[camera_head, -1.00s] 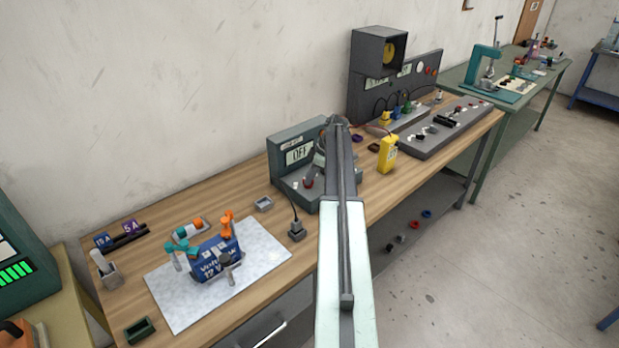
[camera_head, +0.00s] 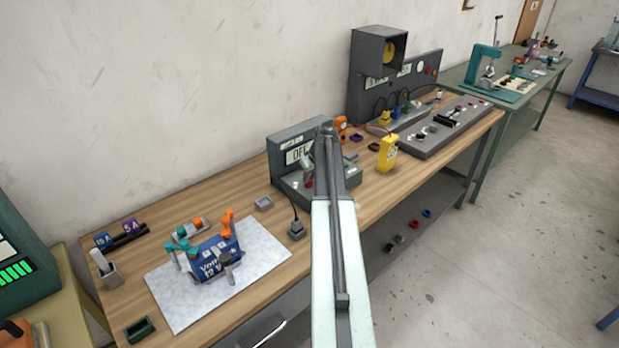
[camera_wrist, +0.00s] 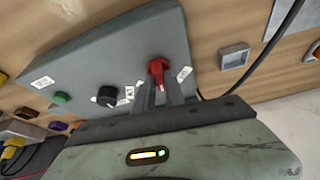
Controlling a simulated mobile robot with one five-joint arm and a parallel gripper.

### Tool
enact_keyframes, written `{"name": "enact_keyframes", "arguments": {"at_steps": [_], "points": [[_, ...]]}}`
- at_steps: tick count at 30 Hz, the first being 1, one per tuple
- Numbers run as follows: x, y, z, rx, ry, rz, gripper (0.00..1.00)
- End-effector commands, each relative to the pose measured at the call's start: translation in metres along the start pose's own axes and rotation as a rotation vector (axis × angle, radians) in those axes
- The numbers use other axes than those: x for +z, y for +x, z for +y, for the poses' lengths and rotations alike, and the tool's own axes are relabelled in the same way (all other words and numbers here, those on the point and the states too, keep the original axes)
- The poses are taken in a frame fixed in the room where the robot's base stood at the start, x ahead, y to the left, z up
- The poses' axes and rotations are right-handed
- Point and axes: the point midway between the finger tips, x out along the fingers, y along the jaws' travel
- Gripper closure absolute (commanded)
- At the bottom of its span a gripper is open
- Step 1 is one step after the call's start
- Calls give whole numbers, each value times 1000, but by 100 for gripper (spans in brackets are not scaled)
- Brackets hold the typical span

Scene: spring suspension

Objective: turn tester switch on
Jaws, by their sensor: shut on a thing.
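The tester is a grey-green box (camera_head: 286,140) on the wooden bench in the head view, with a screen (camera_head: 293,155) that reads "OF", its end covered by my arm. In the wrist view its sloped panel (camera_wrist: 85,65) carries a red switch (camera_wrist: 158,68), a black knob (camera_wrist: 107,96) and a green button (camera_wrist: 61,98). My gripper (camera_wrist: 160,88) is shut on the red switch, its two dark fingers close together at the switch's lower part. In the head view, my arm hides most of the gripper and part of the panel.
A blue battery (camera_head: 213,258) with teal and orange clamps stands on a pale mat (camera_head: 265,258) at left. A dark plug block (camera_head: 296,230) with a cable and a small grey tray (camera_head: 263,204) lie near the tester. A yellow meter (camera_head: 387,153) stands to its right.

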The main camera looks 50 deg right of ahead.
Motion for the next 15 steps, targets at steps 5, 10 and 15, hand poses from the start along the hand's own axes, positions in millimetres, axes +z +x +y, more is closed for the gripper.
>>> {"name": "enact_keyframes", "arguments": {"at_steps": [5, 10, 15], "points": [[0, 0, -2, 65, 152, 1, 100], [-1, 0, -3, 123, 294, 1, 100], [-1, 0, -4, 175, 419, 1, 100]]}}
